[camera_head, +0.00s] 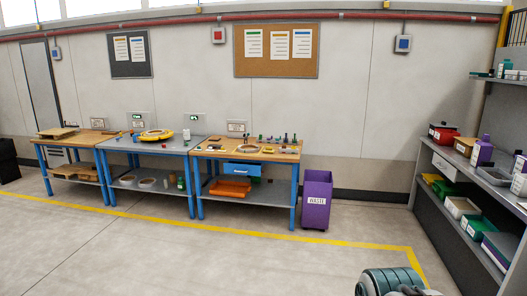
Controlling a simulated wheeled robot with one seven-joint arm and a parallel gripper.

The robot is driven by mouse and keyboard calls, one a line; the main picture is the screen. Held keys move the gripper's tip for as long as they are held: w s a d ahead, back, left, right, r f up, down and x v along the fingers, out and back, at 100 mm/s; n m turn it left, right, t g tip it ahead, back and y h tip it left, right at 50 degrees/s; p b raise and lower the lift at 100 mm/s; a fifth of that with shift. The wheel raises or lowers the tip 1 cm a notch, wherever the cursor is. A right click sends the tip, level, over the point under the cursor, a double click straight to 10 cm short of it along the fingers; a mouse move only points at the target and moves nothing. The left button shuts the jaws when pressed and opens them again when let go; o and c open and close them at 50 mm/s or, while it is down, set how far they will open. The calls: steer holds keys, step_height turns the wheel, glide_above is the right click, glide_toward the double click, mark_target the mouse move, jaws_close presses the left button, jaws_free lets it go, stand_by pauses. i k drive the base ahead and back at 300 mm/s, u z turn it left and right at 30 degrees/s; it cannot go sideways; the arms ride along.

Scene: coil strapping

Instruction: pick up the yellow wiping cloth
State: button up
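I cannot make out the yellow wiping cloth for certain. A yellow ring-shaped item (155,135) lies on the grey-topped middle bench (178,149). It looks more like a coil than a cloth. The wood-topped right bench (283,156) carries several small items, too small to tell apart, and a round brownish ring (249,146). My gripper is not in view.
A purple waste bin (316,202) stands right of the benches. A wood-topped bench (85,136) stands at the left. Shelving (455,208) with boxes fills the right side. A dark teal ribbed cylinder shows at the bottom right. Open floor (190,258) lies before the benches.

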mark_target(268, 150)
steer(key=u, duration=0.5)
steer(key=i, duration=1.6)
steer(key=u, duration=0.55)
steer(key=i, duration=2.15)
steer(key=z, duration=0.3)
steer(key=i, duration=1.8)
steer(key=z, duration=1.6)
steer(key=i, duration=1.2)
steer(key=z, duration=0.6)
